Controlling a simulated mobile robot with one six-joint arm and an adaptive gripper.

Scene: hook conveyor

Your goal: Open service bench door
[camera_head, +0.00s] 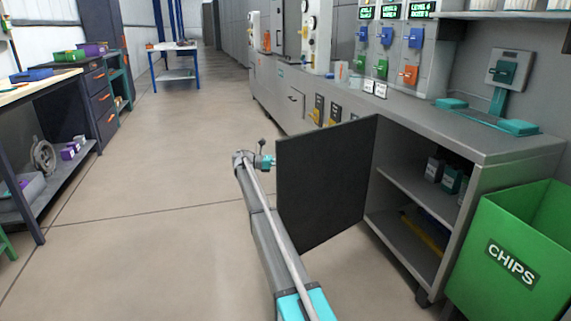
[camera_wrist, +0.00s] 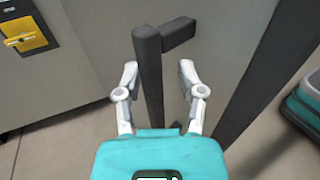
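The service bench door (camera_head: 325,185) stands swung well out from the bench (camera_head: 510,150), its dark inner face toward the head camera. The bench's shelves show through the opening. In the wrist view the door's grey outer face (camera_wrist: 225,40) carries a dark bar handle (camera_wrist: 150,80). My gripper (camera_wrist: 158,70) is open, with one finger on each side of the handle; a gap shows between the right finger and the bar. In the head view the door hides my fingers, and only part of my wrist shows at its left edge.
A green CHIPS bin (camera_head: 515,260) stands right of the open compartment. Small boxes (camera_head: 435,170) sit on the upper shelf. A workbench (camera_head: 50,80) with shelves lines the left side. The floor (camera_head: 150,210) between is clear.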

